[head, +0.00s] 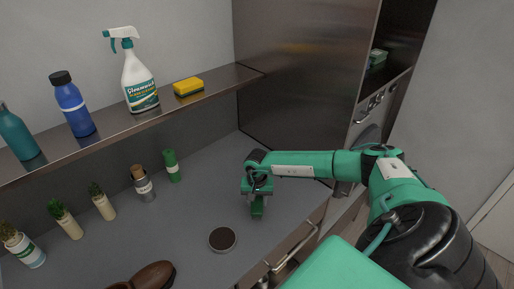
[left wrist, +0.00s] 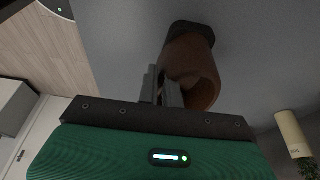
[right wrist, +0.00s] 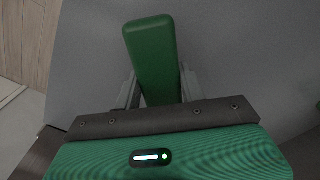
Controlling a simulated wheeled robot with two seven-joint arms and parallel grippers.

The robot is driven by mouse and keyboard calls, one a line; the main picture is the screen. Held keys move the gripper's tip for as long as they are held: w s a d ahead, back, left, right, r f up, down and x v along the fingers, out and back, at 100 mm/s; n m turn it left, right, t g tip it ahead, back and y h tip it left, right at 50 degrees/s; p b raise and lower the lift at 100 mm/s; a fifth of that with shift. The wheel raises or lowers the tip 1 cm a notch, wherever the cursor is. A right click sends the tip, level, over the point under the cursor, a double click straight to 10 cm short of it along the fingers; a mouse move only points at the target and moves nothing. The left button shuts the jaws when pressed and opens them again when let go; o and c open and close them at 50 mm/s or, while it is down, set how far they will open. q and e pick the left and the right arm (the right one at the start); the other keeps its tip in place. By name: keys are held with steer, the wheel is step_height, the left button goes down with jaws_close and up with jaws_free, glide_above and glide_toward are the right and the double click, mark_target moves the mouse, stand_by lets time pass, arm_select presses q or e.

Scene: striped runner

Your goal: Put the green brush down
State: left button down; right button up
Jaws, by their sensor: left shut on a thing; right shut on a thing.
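The green brush (head: 257,207) is in my right gripper (head: 256,190), low over the right part of the grey counter. In the right wrist view the brush (right wrist: 150,48) is a plain green block between the fingers of my right gripper (right wrist: 158,88), which is shut on it. I cannot tell whether the brush touches the counter. My left gripper (left wrist: 163,90) is shut on the edge of a brown shoe (left wrist: 197,65). The shoe also shows at the front of the counter in the head view (head: 150,276), where the left gripper is out of sight.
A round dark-topped tin (head: 222,239) lies left of the brush. A green-capped container (head: 172,166), a jar with a wooden top (head: 143,184) and several brush-topped bottles stand along the back. A shelf above holds a spray bottle (head: 138,78), blue bottle (head: 72,105) and yellow sponge (head: 188,87).

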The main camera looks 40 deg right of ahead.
mark_target(257, 207)
steer(key=shift+f, duration=1.8)
steer(key=shift+f, duration=0.1)
steer(key=o, duration=0.9)
step_height(257, 207, up, 12)
steer(key=shift+r, duration=0.15)
steer(key=shift+o, duration=0.4)
